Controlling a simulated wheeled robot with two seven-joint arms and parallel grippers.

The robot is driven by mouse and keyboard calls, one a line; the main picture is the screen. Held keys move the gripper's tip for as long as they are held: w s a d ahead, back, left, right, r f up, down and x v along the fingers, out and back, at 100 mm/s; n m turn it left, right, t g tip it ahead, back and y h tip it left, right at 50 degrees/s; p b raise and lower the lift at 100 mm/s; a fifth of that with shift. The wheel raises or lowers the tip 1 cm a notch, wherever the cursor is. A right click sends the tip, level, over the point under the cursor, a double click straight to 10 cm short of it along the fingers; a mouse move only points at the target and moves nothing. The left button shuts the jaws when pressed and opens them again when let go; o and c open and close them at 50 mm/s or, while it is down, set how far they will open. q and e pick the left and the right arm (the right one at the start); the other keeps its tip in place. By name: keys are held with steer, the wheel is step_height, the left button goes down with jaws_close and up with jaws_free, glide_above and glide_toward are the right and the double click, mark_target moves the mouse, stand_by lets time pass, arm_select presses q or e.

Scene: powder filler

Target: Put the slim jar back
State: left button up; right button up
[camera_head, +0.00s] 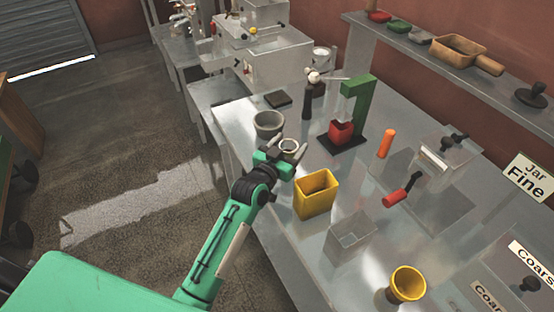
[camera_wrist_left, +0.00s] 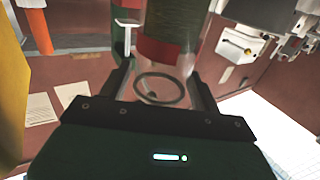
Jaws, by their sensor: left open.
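A small clear jar with a pale round rim (camera_head: 289,145), likely the slim jar, stands on the metal table near its left edge. My left gripper (camera_head: 290,150) is at this jar, with its open fingers on either side of it. In the left wrist view, the jar's ring-shaped outline (camera_wrist_left: 160,90) shows between the two fingers of my left gripper (camera_wrist_left: 162,75). I cannot tell whether either finger touches the glass. The gripper partly hides the jar's lower part in the head view. My right gripper is not in view.
A grey pot (camera_head: 268,124) stands just behind the jar. A yellow box (camera_head: 314,196) stands close in front. A green stand (camera_head: 358,108) with a red cup (camera_head: 341,132) is to the right. A clear square container (camera_head: 351,238) and a yellow cup (camera_head: 407,283) are nearer.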

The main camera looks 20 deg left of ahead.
arm_select(q)
steer(key=b+v, duration=0.2)
steer(key=v, duration=0.8)
steer(key=shift+s, duration=0.35)
